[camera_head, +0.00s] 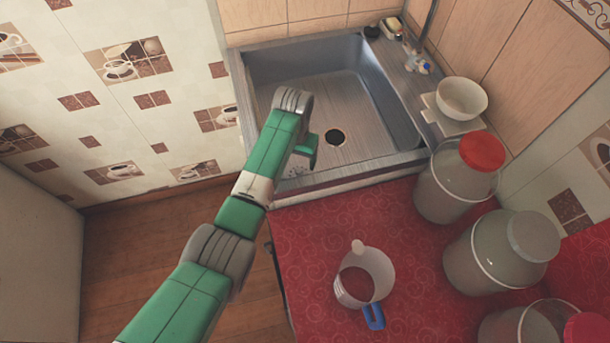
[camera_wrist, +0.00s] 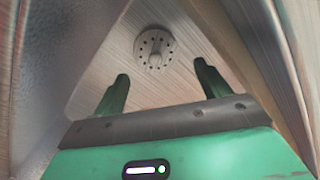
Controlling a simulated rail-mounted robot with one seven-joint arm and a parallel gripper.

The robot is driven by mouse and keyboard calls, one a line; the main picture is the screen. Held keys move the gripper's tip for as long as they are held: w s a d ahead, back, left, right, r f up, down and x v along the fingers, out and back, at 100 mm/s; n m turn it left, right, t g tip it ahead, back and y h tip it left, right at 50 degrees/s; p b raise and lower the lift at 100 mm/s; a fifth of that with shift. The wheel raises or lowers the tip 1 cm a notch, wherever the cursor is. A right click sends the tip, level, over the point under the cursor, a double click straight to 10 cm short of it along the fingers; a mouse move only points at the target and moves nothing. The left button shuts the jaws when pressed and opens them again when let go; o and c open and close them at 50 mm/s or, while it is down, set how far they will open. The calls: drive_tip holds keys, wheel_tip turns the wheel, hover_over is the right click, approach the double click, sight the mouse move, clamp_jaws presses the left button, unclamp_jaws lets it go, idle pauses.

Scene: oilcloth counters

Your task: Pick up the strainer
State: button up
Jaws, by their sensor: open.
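The strainer (camera_wrist: 154,48) is a round, pale metal disc with a ring of small holes and a central knob. In the wrist view it lies on the sink floor, beyond and between my fingertips. My gripper (camera_wrist: 161,76) is open and empty, with its two green fingers apart and clear of the strainer. In the head view my gripper (camera_head: 306,153) is low over the near part of the sink (camera_head: 350,95), and my arm hides most of that spot. The dark round drain hole (camera_head: 335,137) is uncovered, right of my gripper.
Sink walls rise around my gripper. A white bowl (camera_head: 462,97) and small items (camera_head: 417,62) sit on the right ledge. The red counter (camera_head: 310,235) holds a clear cup with a blue handle (camera_head: 364,275) and several large jars (camera_head: 450,187).

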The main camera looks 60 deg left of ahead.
sight(298, 171)
drive_tip(key=f+b, duration=0.1)
drive_tip(key=f, duration=0.1)
drive_tip(key=f+b, duration=0.1)
drive_tip(key=f, duration=0.2)
drive_tip(key=f+b, duration=0.1)
drive_tip(key=f, duration=0.1)
drive_tip(key=shift+w+d+f, duration=0.15)
drive_tip(key=shift+d, duration=0.2)
drive_tip(key=c, duration=0.6)
